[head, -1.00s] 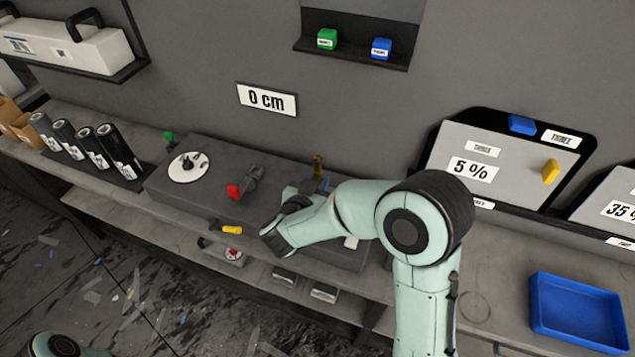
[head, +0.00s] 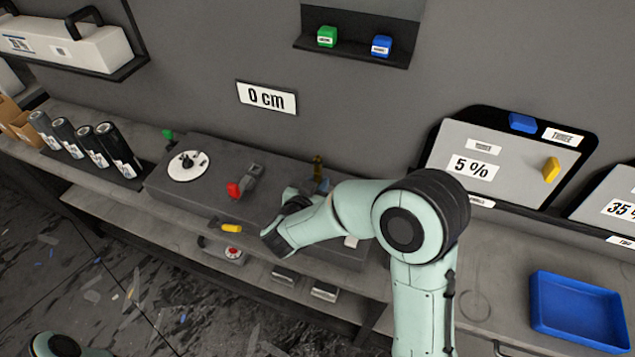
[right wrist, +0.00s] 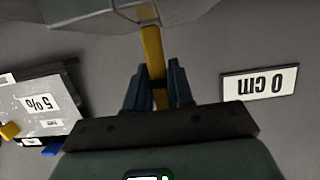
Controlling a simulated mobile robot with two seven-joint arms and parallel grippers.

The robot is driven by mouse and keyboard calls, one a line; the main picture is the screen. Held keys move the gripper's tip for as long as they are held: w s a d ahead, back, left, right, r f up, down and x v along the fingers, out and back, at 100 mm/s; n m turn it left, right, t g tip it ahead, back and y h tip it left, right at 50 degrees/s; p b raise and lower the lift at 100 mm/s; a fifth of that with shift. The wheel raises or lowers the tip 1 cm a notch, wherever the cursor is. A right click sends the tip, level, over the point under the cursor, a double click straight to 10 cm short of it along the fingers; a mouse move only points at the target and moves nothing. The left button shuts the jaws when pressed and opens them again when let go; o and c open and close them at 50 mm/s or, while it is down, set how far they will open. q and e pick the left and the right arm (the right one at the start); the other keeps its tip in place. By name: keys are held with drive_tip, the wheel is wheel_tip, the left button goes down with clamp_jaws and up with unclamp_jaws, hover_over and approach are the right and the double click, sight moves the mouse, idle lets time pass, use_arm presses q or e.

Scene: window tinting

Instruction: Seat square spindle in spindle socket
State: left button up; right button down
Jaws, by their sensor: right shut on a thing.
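The square spindle is a brass-yellow bar (right wrist: 153,55), seen in the right wrist view. My right gripper (right wrist: 158,88) is shut on it, with a dark blue finger on each side. In the head view the spindle's brass end (head: 318,165) shows just above my right gripper (head: 322,186), at the back of the grey bench block. I cannot make out the spindle socket or tell whether the spindle is in it. My left gripper is out of view.
On the grey bench block (head: 215,200) are a white disc (head: 188,166) and a red-ended clamp (head: 240,186). Dark rolls (head: 88,146) stand left. A blue tray (head: 577,310) and a 5 % panel (head: 490,165) are right. The wall rises close behind.

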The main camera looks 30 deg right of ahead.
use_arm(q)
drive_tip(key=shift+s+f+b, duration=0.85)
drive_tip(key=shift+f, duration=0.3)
use_arm(e)
drive_tip(key=shift+f, duration=1.75)
drive_tip(key=c, duration=0.9)
unclamp_jaws()
drive_tip(key=shift+f, duration=0.1)
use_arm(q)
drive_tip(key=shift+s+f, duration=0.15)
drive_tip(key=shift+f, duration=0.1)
use_arm(e)
drive_tip(key=v, duration=1.3)
drive_tip(key=shift+a+r, duration=0.25)
drive_tip(key=shift+r, duration=0.05)
